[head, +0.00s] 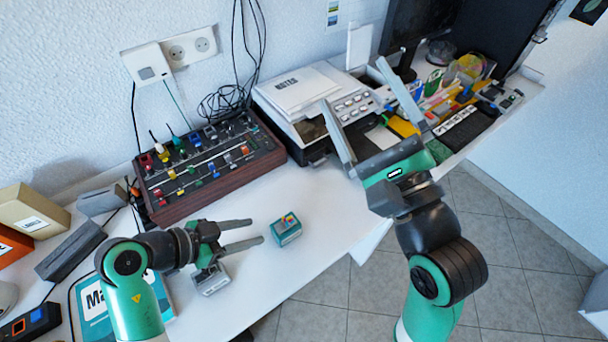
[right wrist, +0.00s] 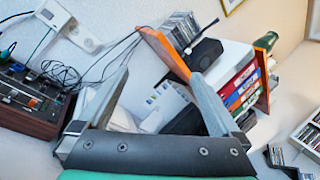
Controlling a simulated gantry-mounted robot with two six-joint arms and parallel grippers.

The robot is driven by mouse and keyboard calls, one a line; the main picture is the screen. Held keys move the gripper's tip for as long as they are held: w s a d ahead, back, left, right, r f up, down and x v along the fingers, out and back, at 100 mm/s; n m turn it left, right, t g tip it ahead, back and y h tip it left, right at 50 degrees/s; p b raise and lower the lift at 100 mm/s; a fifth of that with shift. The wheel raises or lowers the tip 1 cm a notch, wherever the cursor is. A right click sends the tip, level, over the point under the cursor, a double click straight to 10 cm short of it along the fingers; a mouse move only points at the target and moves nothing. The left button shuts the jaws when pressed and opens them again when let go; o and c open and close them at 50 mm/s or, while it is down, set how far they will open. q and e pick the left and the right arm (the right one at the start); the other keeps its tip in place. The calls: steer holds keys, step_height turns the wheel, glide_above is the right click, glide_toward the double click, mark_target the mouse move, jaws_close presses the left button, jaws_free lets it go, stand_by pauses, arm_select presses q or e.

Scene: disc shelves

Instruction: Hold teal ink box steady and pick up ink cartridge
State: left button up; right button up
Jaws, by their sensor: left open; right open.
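The teal ink box (head: 286,230) stands on the white desk near its front edge. Small coloured parts, perhaps the ink cartridge, show at its open top, but they are too small to tell apart. My left gripper (head: 254,231) is open and low over the desk, with its fingers pointing right at the box. The fingertips are just left of the box and appear apart from it. My right gripper (head: 354,111) is open, raised above the desk and to the right of the box, pointing towards the printer. In the right wrist view its fingers (right wrist: 160,90) are spread with nothing held.
A printer (head: 343,105) with a notes pad stands at the back. A wooden-framed mixer panel (head: 207,165) is behind the box. A grey-white block (head: 211,280) lies under my left gripper. A keyboard (head: 466,131) and stationery crowd the right.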

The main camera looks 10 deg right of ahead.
steer(key=a+f+m+g+y, duration=0.1)
steer(key=a+f+m+g, duration=0.15)
steer(key=f, duration=0.65)
steer(key=a+f+m+g, duration=0.2)
steer(key=f+m, duration=0.1)
steer(key=f, duration=0.7)
steer(key=g, duration=0.4)
glide_toward(281, 222)
steer(key=f, duration=0.2)
steer(key=w+d+f, duration=0.1)
steer(key=shift+m, duration=0.35)
steer(key=shift+s+a+f+g, duration=0.2)
steer(key=shift+f+g, duration=0.05)
steer(key=shift+g, duration=0.1)
steer(key=shift+w+a, duration=0.1)
steer(key=shift+w, duration=0.1)
steer(key=x, duration=1.1)
steer(key=shift+w, duration=0.2)
steer(key=shift+r, duration=0.1)
steer(key=c, duration=1.1)
